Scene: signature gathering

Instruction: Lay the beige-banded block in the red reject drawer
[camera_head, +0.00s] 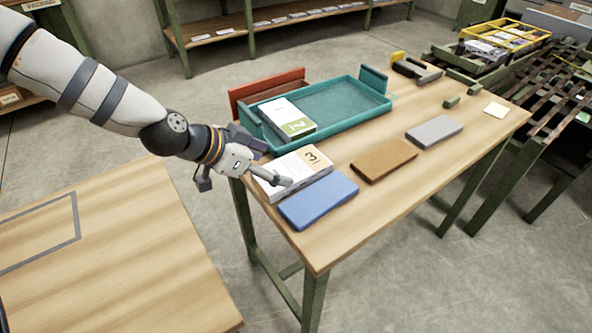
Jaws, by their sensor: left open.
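A white block marked 3 (303,167), with a small beige-orange patch at its right end, lies at the near left edge of the table. It looks like the beige-banded block. My left gripper (243,181) is open at its left end, with one finger reaching over or against the block; contact is unclear. My right gripper is not in view.
A teal tray (376,101) holds a green-banded white block (286,118). Blue (318,201), brown (384,159) and grey (434,131) slabs lie along the table's front. A yellow-framed crate (506,31) stands at the back right. Another wooden table (110,270) is at the lower left.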

